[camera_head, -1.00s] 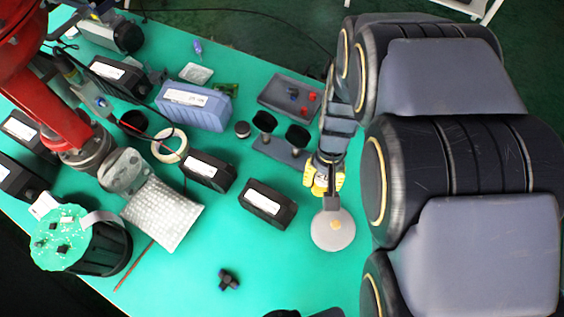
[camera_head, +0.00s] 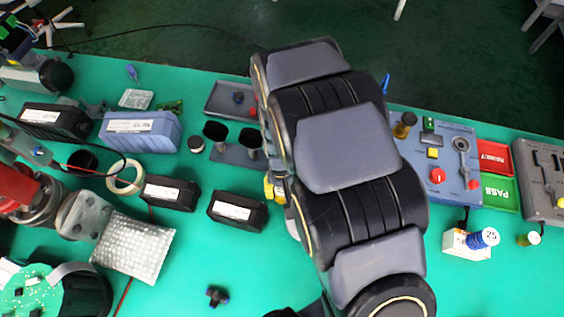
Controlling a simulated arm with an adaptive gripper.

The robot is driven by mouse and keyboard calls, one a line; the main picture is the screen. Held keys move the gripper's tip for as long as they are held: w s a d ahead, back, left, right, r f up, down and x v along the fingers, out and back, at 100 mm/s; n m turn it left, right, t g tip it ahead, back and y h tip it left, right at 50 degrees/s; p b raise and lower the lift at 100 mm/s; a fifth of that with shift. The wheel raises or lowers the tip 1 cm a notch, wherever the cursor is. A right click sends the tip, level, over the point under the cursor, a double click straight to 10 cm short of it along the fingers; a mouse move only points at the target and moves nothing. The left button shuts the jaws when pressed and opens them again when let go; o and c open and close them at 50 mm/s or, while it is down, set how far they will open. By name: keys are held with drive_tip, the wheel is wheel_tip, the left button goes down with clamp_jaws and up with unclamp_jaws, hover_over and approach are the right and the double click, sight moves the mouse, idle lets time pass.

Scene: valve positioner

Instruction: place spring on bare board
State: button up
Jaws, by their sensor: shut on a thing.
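My gripper is hidden behind my own large dark arm, which fills the middle of the view, so what it holds cannot be seen. I cannot make out a spring. A small green board (camera_head: 172,106) lies at the back left, partly behind a blue box. A larger green board (camera_head: 22,288) with dark parts on it sits at the bottom left, beside a dark cylinder. I cannot tell whether either is the bare board. A yellow part (camera_head: 273,187) shows at the left edge of my arm, mostly covered.
Left of my arm stand black boxes (camera_head: 238,211), the blue box (camera_head: 140,132), a tape ring (camera_head: 125,177) and a bubble-wrap pack (camera_head: 134,250). At right are a control panel (camera_head: 430,142), a red tray (camera_head: 494,157) and a green PASS tray (camera_head: 499,191).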

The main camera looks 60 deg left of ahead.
drive_tip(key=o, duration=1)
wheel_tip(320, 180, up, 12)
drive_tip(key=a, duration=0.1)
drive_tip(key=shift+w+a, duration=0.15)
drive_tip(key=shift+w, duration=0.1)
drive_tip(key=shift+r, duration=0.1)
